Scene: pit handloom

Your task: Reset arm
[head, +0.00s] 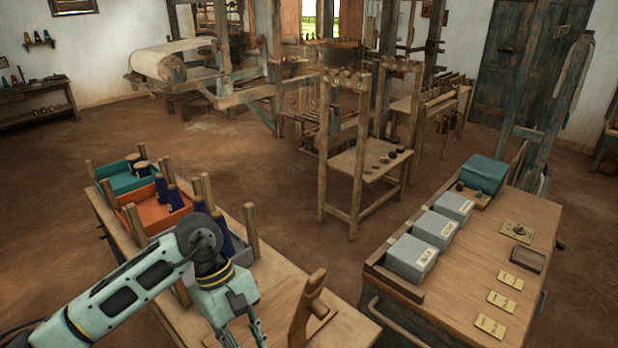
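My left arm comes in from the lower left. My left gripper (244,335) points down over the left wooden table (272,290), beside a wooden stand with a slanted post (306,310). Its fingers run to the bottom edge of the picture, so I cannot tell whether they are open or shut. No object shows held in the part I can see. My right arm and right gripper are not in view.
Teal (125,180) and orange (152,212) trays with dark blue spools and a grey tray (243,255), partly hidden by my arm, are on the left table. The right bench (480,270) holds grey boxes (411,256) and yellow cards. Bare floor (330,255) separates them; looms stand behind.

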